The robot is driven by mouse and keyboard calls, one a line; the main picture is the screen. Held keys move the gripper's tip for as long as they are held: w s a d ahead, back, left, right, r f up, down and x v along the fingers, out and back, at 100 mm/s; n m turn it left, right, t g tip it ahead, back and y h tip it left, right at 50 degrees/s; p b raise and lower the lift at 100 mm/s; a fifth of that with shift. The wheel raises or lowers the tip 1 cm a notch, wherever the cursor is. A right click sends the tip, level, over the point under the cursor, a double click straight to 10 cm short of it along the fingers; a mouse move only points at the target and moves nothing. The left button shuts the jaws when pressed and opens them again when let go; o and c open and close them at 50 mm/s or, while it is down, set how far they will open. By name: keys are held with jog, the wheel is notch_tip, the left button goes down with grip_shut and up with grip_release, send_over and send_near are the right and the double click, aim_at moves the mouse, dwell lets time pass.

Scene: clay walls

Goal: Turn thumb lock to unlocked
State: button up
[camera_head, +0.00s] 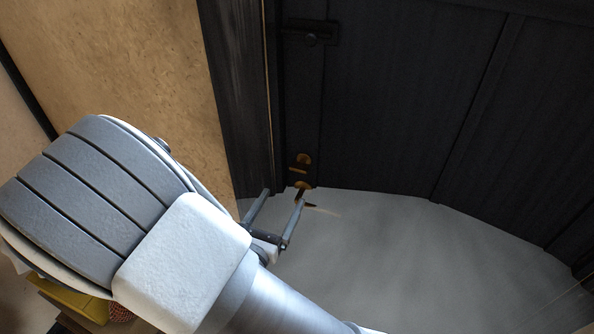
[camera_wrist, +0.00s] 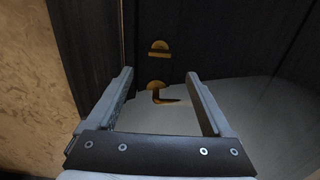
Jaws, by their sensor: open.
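A brass thumb lock (camera_head: 303,160) sits on the dark door (camera_head: 390,100), near its left edge. It also shows in the wrist view (camera_wrist: 159,47), where its upper part looks like a half-round plate. A brass lever handle (camera_wrist: 160,93) is just below it, pointing right; it shows in the head view too (camera_head: 304,190). My gripper (camera_head: 284,196) is open and empty, in front of the door. In the wrist view the lock and handle lie between and beyond the two fingers (camera_wrist: 159,74), with no visible contact. The thumb lock's exact turn angle is too small to tell.
A dark door frame (camera_head: 240,100) and a tan clay wall (camera_head: 120,60) stand to the left. A dark latch-like fitting (camera_head: 312,38) is higher on the door. A pale grey surface (camera_head: 400,260) covers the lower right. A yellow object (camera_head: 80,302) is at the lower left.

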aim_at(298, 171)
jog(key=x, duration=1)
jog(key=shift+w+d, duration=0.1)
jog(key=shift+w, duration=0.1)
grip_shut()
